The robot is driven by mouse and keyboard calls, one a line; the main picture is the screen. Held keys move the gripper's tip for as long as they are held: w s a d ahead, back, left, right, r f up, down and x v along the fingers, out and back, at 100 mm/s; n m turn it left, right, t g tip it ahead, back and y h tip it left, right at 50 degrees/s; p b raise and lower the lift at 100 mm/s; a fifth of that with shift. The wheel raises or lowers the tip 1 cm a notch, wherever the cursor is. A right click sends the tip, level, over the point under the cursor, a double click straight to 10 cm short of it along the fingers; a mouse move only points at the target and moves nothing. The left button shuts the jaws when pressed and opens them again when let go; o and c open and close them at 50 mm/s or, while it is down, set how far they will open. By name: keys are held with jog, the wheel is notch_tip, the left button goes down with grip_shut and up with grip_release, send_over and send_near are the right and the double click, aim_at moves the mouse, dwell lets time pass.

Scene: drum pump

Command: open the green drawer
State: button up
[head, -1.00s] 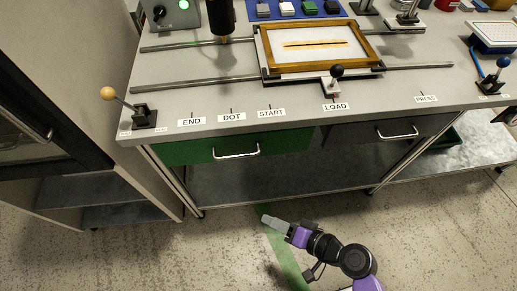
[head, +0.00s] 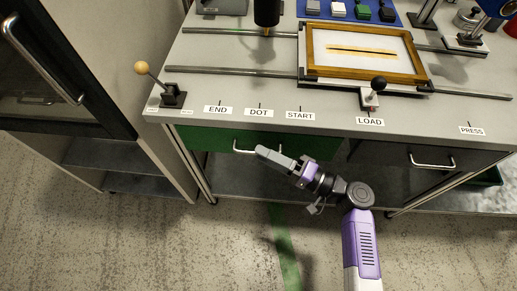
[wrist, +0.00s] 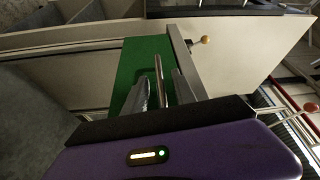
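The green drawer (head: 212,138) is under the left part of the workbench and looks closed. Its silver bar handle (head: 240,150) is partly hidden behind my gripper (head: 262,153), which reaches in from the lower right. In the wrist view the drawer's green front (wrist: 142,58) appears turned sideways. The handle (wrist: 159,78) lies between the two grey fingers of my gripper (wrist: 160,92). The fingers are apart, with visible gaps on both sides of the handle. I cannot tell how deep the handle sits between them.
A dark grey drawer (head: 395,155) with its own handle is right of the green one. A ball-topped lever (head: 160,84) stands at the bench's left front corner. A cabinet (head: 85,90) stands to the left. The floor in front (head: 180,250) is clear.

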jog(key=shift+x, duration=1.25)
grip_shut()
jog(key=shift+f, duration=0.1)
dwell(0.4)
